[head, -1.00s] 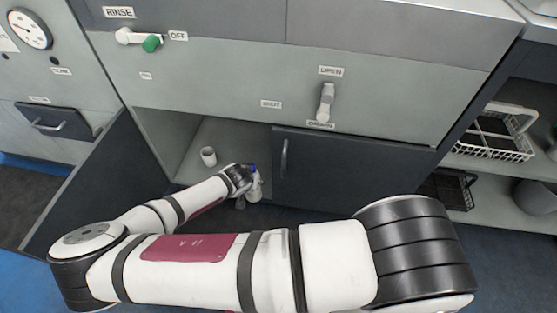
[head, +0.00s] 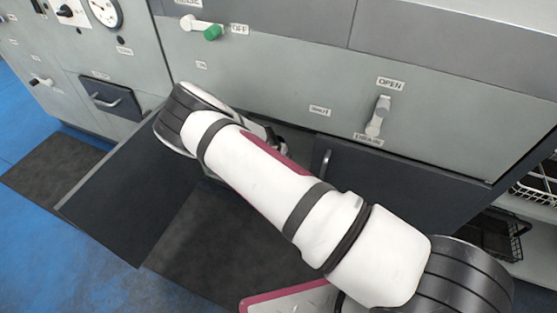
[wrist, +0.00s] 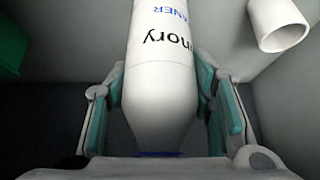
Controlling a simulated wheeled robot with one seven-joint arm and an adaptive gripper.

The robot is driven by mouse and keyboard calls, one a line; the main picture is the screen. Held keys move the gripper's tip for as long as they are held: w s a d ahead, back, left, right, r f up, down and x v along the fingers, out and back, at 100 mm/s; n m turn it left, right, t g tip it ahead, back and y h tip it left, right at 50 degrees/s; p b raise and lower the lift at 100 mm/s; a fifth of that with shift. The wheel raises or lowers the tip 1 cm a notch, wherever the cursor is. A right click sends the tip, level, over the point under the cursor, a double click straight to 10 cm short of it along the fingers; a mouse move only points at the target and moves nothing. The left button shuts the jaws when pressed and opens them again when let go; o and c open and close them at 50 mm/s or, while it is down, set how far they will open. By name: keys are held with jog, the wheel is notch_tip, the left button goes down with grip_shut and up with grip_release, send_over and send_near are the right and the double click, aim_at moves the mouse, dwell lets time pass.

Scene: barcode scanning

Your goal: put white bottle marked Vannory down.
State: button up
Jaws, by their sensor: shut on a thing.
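The white bottle marked Vannory (wrist: 162,85) shows large in the wrist view. Only the end of its name, "nory", and blue letters below it can be read, upside down. My gripper (wrist: 160,72) is shut on the bottle, with teal finger pads on either side of it. A strip of blue shows at the bottle's near end. Whether the bottle touches a surface cannot be told.
A green object (wrist: 12,40) is at the upper left. The open cabinet door (head: 125,190) stands left of my arm, and a shut door (head: 390,185) is on the right.

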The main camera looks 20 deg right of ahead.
jog(key=shift+w+f+b, duration=0.15)
jog(key=shift+f+b, duration=0.35)
jog(key=shift+f, duration=0.4)
jog(key=shift+w+f+b, duration=0.15)
jog(key=shift+f+b, duration=0.35)
jog(key=shift+f, duration=0.35)
jog(key=shift+f, duration=0.15)
jog(key=o, duration=1.2)
